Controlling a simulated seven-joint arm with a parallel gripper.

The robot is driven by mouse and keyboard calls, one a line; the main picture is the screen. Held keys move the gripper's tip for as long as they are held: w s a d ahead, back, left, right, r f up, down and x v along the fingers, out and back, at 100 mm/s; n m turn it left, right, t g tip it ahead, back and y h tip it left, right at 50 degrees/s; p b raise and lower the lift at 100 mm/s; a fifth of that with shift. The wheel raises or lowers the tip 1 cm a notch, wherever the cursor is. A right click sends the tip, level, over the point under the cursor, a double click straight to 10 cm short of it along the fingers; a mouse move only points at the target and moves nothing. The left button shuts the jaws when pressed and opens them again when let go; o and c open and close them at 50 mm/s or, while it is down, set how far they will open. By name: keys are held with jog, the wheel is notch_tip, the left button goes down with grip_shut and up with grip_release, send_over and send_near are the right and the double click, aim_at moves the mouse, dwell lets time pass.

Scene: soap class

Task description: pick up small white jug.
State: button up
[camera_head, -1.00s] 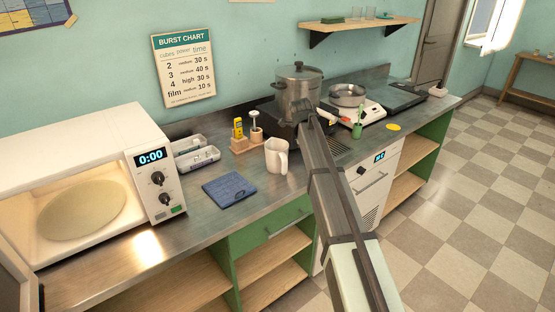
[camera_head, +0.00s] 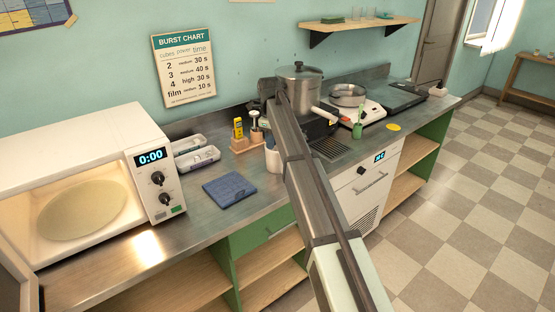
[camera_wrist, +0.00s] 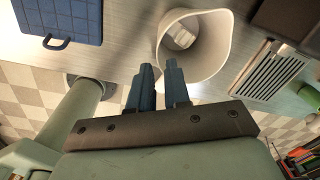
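The small white jug (camera_head: 271,162) stands on the metal counter, its right side hidden by my arm. In the wrist view I look down into the open mouth of the jug (camera_wrist: 222,62), just beyond my fingers. My gripper (camera_wrist: 161,68) shows two blue fingers with a narrow gap between them and nothing held. The right fingertip overlaps the jug's near rim in the picture; I cannot tell whether it touches. In the head view the fingers are hard to make out.
A folded blue cloth (camera_head: 229,189) lies left of the jug. A wooden holder (camera_head: 246,145) with tools stands behind it. The microwave (camera_head: 151,155) stands open at the left.

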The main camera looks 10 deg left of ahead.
aim_at(272, 163)
jog(key=shift+w+f, duration=0.15)
jog(key=shift+f, duration=3.7)
grip_shut()
